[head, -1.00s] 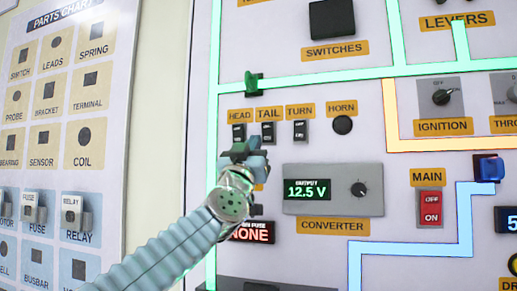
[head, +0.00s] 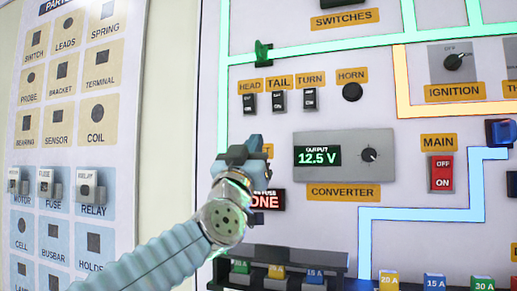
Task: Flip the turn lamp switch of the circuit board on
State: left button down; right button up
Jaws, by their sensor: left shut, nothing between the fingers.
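The turn lamp switch (head: 310,98) is a small black rocker under the orange TURN label (head: 311,78) on the white circuit board. The tail switch (head: 279,100) and the head switch (head: 250,102) sit to its left. My left gripper (head: 254,140) is shut and empty. In the picture it lies below the head switch, and below and left of the turn switch, apart from it. Its wrist hides part of a label and the red fuse display behind it. My right gripper is not in view.
The round horn button (head: 352,91) is right of the turn switch. The converter box (head: 344,157) reads 12.5 V below it. A red main switch (head: 441,172) stands further right. Coloured fuses (head: 315,275) sit in a black rack at the bottom. The parts chart (head: 67,120) fills the left.

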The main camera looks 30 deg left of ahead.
aim_at(309, 94)
jog(key=k+l, duration=0.15)
jog(key=k, duration=0.35)
jog(key=k+l, duration=0.2)
jog(key=k, duration=0.25)
